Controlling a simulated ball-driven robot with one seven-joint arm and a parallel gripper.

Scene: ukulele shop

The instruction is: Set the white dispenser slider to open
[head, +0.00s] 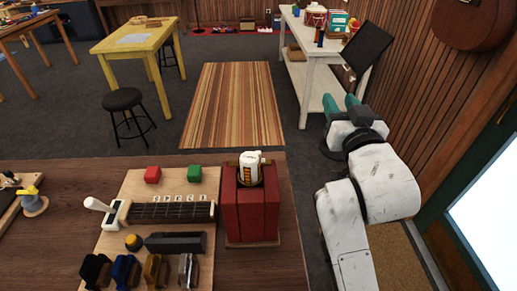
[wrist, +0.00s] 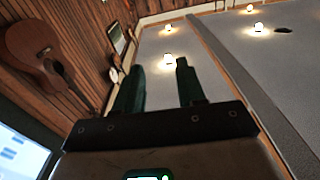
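I cannot tell for sure which part is the white dispenser slider. A wooden board (head: 126,186) on the table bears a white lever piece (head: 112,216) with a rounded handle at its left. A row of small glossy pieces stands at the board's front: black (head: 95,270), blue (head: 126,270), amber (head: 156,271) and whitish-grey (head: 188,270). A white bottle-like piece (head: 249,167) sits on a red box (head: 251,212) right of the board. My gripper (head: 342,104) is open and empty, well right of and beyond the table; its parted fingers also show in the wrist view (wrist: 158,92).
A white workbench (head: 310,55) stands beyond my gripper, with a wooden wall (head: 455,95) to the right.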

